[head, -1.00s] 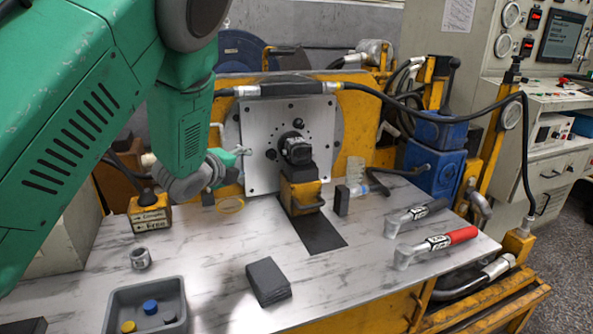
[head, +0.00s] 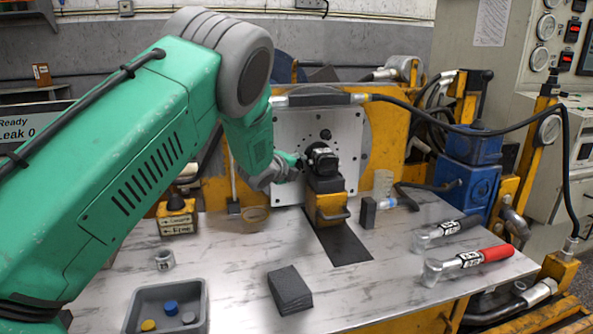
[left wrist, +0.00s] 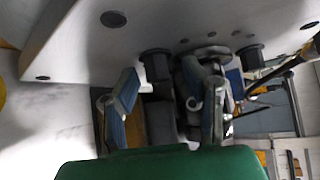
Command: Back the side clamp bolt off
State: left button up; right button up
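The black motor (head: 322,160) sits on a yellow cradle block (head: 328,205) in front of the silver mounting plate (head: 290,125). My left gripper (head: 294,168) is just left of the motor, close to the plate; its fingertips are small there and partly merge with the motor's side. In the left wrist view its two blue-padded fingers (left wrist: 168,105) stand apart, with dark motor parts (left wrist: 160,105) behind and between them. Dark round bolt heads (left wrist: 250,58) show along the plate. I cannot tell which is the side clamp bolt, or whether the fingers touch anything. My right gripper is not in view.
A black hose (head: 450,125) arches right of the plate.

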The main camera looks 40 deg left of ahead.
pick_arm(q)
jog(key=shift+w+d, duration=0.1)
jog(key=shift+a+f, duration=0.15)
jog(key=shift+a, duration=0.25)
jog(key=shift+c, duration=0.8)
jog(key=shift+a, duration=0.25)
grip_shut()
jog(key=shift+d, duration=0.35)
jog(key=shift+f, duration=0.1)
jog(key=shift+f+n+t+b, duration=0.25)
jog(key=shift+n+t+b, duration=0.95)
jog(key=shift+b, duration=0.35)
jog(key=shift+f+n+t+b, duration=0.25)
jog(key=shift+n+t+b, duration=0.9)
jog(key=shift+b, duration=0.4)
